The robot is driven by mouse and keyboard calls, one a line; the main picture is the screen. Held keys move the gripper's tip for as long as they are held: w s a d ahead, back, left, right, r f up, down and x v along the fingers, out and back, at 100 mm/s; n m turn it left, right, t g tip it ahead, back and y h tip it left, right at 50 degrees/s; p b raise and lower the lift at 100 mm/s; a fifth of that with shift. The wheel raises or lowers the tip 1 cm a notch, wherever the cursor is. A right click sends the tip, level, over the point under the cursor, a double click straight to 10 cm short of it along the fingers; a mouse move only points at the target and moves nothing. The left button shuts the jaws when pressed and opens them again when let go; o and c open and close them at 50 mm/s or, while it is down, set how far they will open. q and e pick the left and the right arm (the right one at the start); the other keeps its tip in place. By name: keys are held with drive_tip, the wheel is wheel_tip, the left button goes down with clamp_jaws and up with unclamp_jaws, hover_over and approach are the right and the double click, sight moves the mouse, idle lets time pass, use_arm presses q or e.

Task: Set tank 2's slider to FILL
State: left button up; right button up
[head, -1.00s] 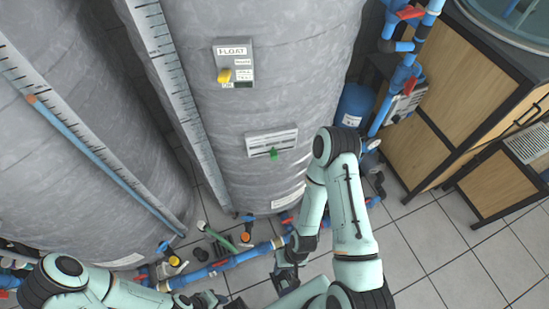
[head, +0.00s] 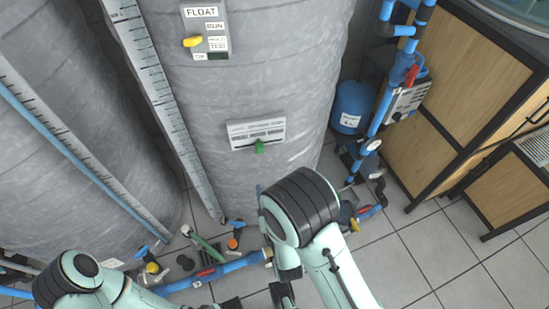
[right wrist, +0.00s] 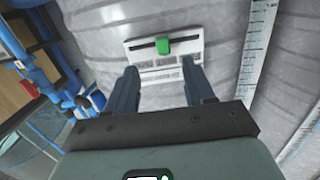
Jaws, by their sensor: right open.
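The slider panel (head: 243,128) is a white plate on the grey tank, below the FLOAT box, with a green slider knob (head: 259,147) near mid-plate. In the right wrist view the panel (right wrist: 184,60) appears inverted, with its green knob (right wrist: 163,46) in a dark slot. My right gripper (head: 283,296) is low in the head view, below the panel and partly hidden by my arm. In its wrist view the right gripper (right wrist: 164,80) is open and empty, its two fingers pointing towards the panel, apart from the knob. My left gripper (head: 230,303) barely shows at the bottom edge; its jaws are unclear.
The FLOAT box (head: 205,30) with a yellow handle is above the panel. Blue pipes (head: 215,272) with valves run along the floor. A blue vessel (head: 352,107) and wooden cabinet (head: 455,90) stand right. Open tiled floor (head: 440,250) lies at lower right.

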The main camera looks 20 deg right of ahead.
sight(260, 151)
use_arm(q)
drive_tip(key=w+a+f+t+b, duration=0.1)
drive_tip(key=w+a+f+b, duration=0.1)
drive_tip(key=w+f+b, duration=0.2)
drive_tip(key=shift+w+f+t+y, duration=0.3)
drive_tip(key=shift+w+f, duration=0.15)
drive_tip(key=shift+f, duration=0.05)
use_arm(e)
drive_tip(key=shift+t, duration=0.3)
drive_tip(key=w, duration=0.4)
drive_tip(key=w+d+r, duration=0.1)
drive_tip(key=w, duration=0.8)
drive_tip(key=shift+w+d+r, duration=0.15)
drive_tip(key=shift+d+r, duration=0.05)
drive_tip(key=shift+d, duration=0.05)
drive_tip(key=shift+c, duration=0.3)
